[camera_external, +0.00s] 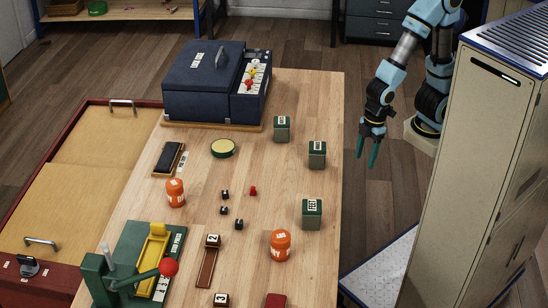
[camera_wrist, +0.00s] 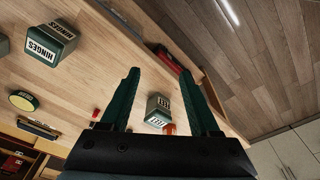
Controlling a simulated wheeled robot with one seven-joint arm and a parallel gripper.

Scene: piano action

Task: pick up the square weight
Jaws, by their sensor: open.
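Several small dark blocks sit mid-table in the external view, including a back one (camera_external: 225,194), a middle one (camera_external: 223,210) and a front one (camera_external: 239,224). A small red piece (camera_external: 253,190) stands to their right. I cannot tell which of these small pieces is the square weight. My gripper (camera_external: 368,158) is open and empty, beyond the table's right edge and apart from everything on the table. In the wrist view the two green fingers (camera_wrist: 158,75) are spread, with a green "FELT" box (camera_wrist: 157,110) seen between them at a distance.
Green boxes (camera_external: 317,155) line the right of the wooden table (camera_external: 310,95). A lever press (camera_external: 140,270) is front left. A tall cabinet (camera_external: 480,150) stands right.

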